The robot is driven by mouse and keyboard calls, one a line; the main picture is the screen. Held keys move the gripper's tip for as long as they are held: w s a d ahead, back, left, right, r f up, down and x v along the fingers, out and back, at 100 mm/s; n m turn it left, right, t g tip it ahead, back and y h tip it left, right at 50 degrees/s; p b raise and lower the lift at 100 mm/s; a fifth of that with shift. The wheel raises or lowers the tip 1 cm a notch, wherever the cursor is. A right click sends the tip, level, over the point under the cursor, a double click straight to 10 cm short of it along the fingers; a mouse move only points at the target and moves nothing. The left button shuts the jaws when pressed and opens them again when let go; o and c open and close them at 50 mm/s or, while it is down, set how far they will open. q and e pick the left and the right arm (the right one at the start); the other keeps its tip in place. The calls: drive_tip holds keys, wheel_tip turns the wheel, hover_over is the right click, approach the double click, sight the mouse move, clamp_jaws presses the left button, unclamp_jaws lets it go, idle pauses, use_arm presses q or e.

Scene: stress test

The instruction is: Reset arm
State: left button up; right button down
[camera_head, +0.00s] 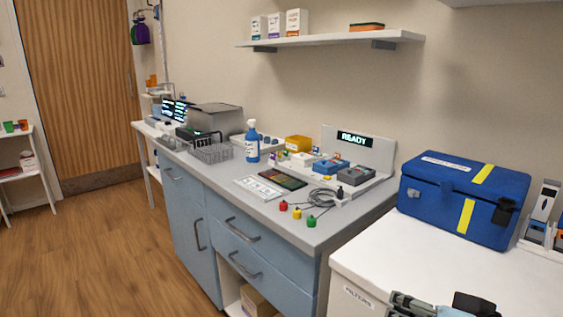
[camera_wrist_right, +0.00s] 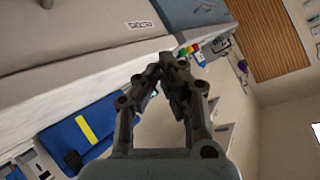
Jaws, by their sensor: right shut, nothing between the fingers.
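My right gripper (camera_head: 400,302) shows at the bottom edge of the head view, in front of the white cabinet with the "FILTERS" label. Only part of it is in the picture there. In the right wrist view its two dark fingers (camera_wrist_right: 168,60) come together at the tips, shut with nothing between them. It touches nothing that I can see. My left arm and gripper are not in view.
A blue case (camera_head: 465,198) with yellow stripes stands on the white cabinet top (camera_head: 400,255), which is mostly bare in front of it. A blue-grey bench (camera_head: 240,215) to the left holds a spray bottle (camera_head: 252,142) and small devices. A wall shelf (camera_head: 330,39) hangs above.

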drive_tip(key=s+d+f+n+g+h, duration=0.1)
drive_tip(key=s+d+n+g+h, duration=0.25)
drive_tip(key=s, duration=0.65)
drive_tip(key=s+d+f+g+h, duration=0.15)
drive_tip(key=s+d+g, duration=0.35)
drive_tip(key=s, duration=0.5)
wheel_tip(320, 180, down, 26)
drive_tip(key=s+d+b, duration=0.1)
drive_tip(key=s+d, duration=0.2)
drive_tip(key=s+f+g+b, duration=0.1)
drive_tip(key=s+f, duration=1.6)
drive_tip(key=shift+s+d+g, duration=0.3)
drive_tip(key=shift+d+g, duration=0.05)
drive_tip(key=shift+d, duration=0.05)
drive_tip(key=shift+m, duration=0.25)
